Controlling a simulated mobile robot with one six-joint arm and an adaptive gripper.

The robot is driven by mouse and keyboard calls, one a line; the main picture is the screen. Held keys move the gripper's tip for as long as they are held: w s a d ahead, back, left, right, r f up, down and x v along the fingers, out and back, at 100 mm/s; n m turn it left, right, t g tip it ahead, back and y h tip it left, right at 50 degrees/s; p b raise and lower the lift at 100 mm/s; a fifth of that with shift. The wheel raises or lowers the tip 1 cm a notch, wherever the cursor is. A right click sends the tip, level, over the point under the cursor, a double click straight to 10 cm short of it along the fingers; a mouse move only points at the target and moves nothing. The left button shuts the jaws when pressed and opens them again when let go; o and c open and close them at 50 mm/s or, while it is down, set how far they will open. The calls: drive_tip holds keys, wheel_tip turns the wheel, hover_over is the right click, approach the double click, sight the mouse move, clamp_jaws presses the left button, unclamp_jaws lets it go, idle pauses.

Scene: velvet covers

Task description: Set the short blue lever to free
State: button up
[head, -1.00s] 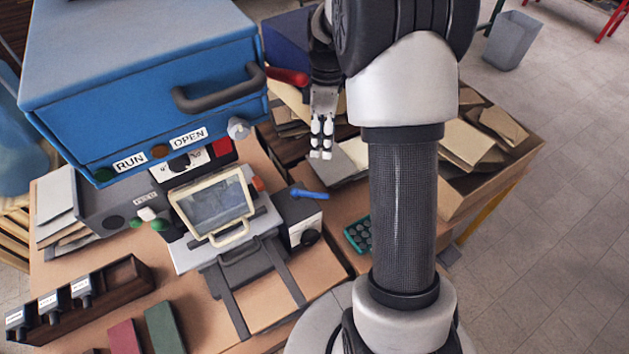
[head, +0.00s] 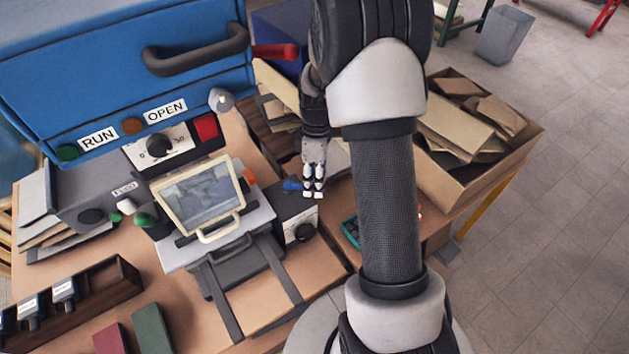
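The short blue lever (head: 292,185) sits on top of a small box (head: 291,214) with a white face and a dark knob, right of the framed screen. Its left part shows; its right part is hidden behind my gripper. My gripper (head: 313,192) points down at the lever's right end, with its two fingers close together and nothing seen between them. I cannot tell whether the fingers touch the lever. No label for the lever's settings is readable.
A framed screen (head: 198,197) is left of the lever box. A green-studded tray (head: 350,232) and a carton of brown packets (head: 440,165) lie to the right.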

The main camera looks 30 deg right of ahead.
clamp_jaws()
idle(0.4)
idle(0.4)
